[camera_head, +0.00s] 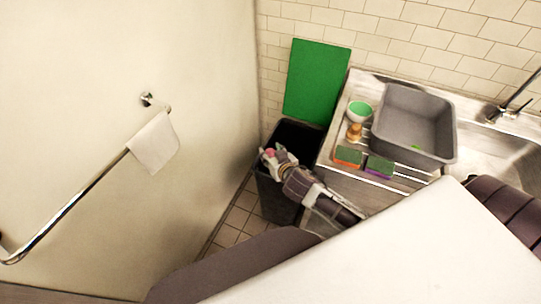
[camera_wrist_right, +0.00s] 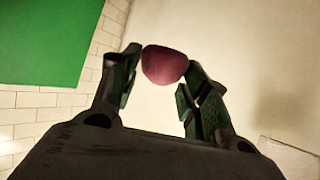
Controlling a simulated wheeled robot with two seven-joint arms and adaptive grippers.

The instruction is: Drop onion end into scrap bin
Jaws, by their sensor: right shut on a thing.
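The onion end is a small reddish-purple piece (camera_wrist_right: 164,65) between the fingertips of my right gripper in the right wrist view. It shows as a pink spot (camera_head: 269,153) in the head view. My right gripper (camera_head: 272,156) is shut on it, and in the head view it appears over the opening of the dark scrap bin (camera_head: 275,200). The bin stands on the floor between the wall and the counter. My arm hides part of the bin, and its inside is dark. My left gripper is not in view.
A steel counter holds a grey tub (camera_head: 440,131), a green bowl (camera_head: 359,111), a brown item (camera_head: 354,132) and two sponges (camera_head: 348,156). A green board (camera_head: 317,80) leans behind the bin. A wall rail with a white towel (camera_head: 154,143) is on the left.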

